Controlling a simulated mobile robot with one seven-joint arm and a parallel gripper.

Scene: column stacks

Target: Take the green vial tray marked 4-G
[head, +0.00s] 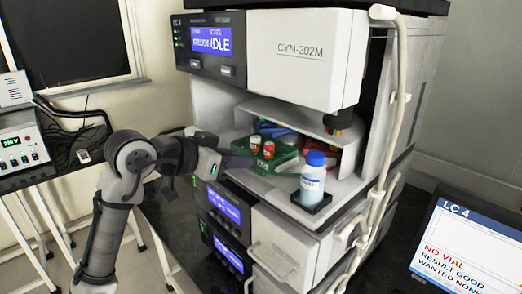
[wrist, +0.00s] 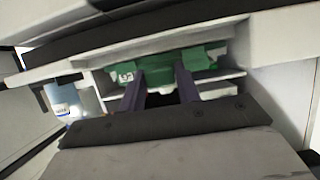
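A green vial tray (head: 284,163) sits on the instrument's open shelf and carries vials with red and orange caps. It also shows in the wrist view (wrist: 200,57), with a white label on its left part that I cannot read in full. My gripper (head: 236,160) is at the tray's near left side. In the wrist view my gripper (wrist: 160,72) has its two dark fingers apart, with a green part of the tray between their tips. I see no clear sign that the fingers press on it.
A white bottle with a blue cap (head: 313,178) stands in a black holder at the shelf's front right. A blue tray (head: 272,130) and red pieces (head: 311,156) lie behind the green tray. The white CYN-202M housing (head: 305,60) hangs above. A cream tube (head: 394,120) runs down the right.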

